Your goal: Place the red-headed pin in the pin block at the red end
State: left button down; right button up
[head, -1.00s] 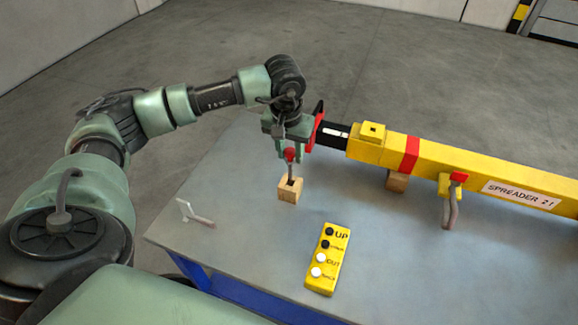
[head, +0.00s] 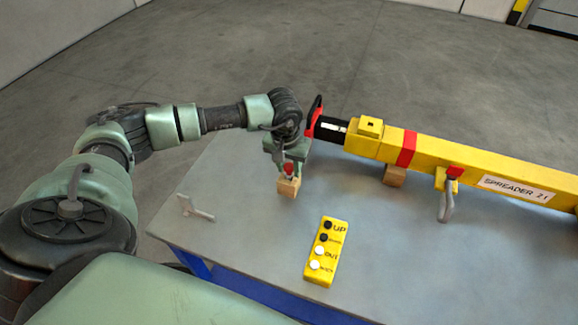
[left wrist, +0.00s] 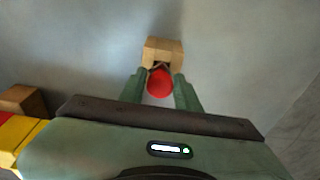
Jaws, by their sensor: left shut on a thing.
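My left gripper (head: 289,174) is shut on the red-headed pin (head: 289,168), pointing down over a small wooden block (head: 288,188) on the table. The red head also shows between the fingers in the left wrist view (left wrist: 160,83), close against the wooden block (left wrist: 164,48). The pin's shank is hidden, so I cannot tell how deep it sits in the block's hole. A yellow block (head: 371,124) with a dark hole on top sits on the yellow spreader beam (head: 430,155), near its red end plate (head: 315,117). My right gripper is not in view.
A yellow button box (head: 326,252) lies at the front of the grey table (head: 230,225). A pale bracket (head: 196,209) lies left of it. A grey handle (head: 446,205) hangs from the beam, and a wooden support (head: 395,176) stands under it.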

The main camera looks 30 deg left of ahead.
aim_at(287, 178)
pick_arm(q)
jog(key=c, duration=1)
grip_release()
jog(key=shift+r+p, duration=0.3)
jog(key=shift+p, duration=0.1)
jog(key=shift+r+b, duration=0.4)
jog(key=shift+s+d+r+b, duration=0.1)
jog(key=shift+s+r+b, duration=0.3)
jog(key=shift+r, duration=1.4)
jog(key=shift+s+d+r+b, duration=0.15)
jog(key=shift+r+b, duration=0.4)
jog(key=shift+r, duration=1.25)
jog(key=shift+s+a+r+b, duration=0.1)
jog(key=shift+s+r+b, duration=0.3)
jog(key=shift+r, duration=1.4)
jog(key=shift+w, duration=0.1)
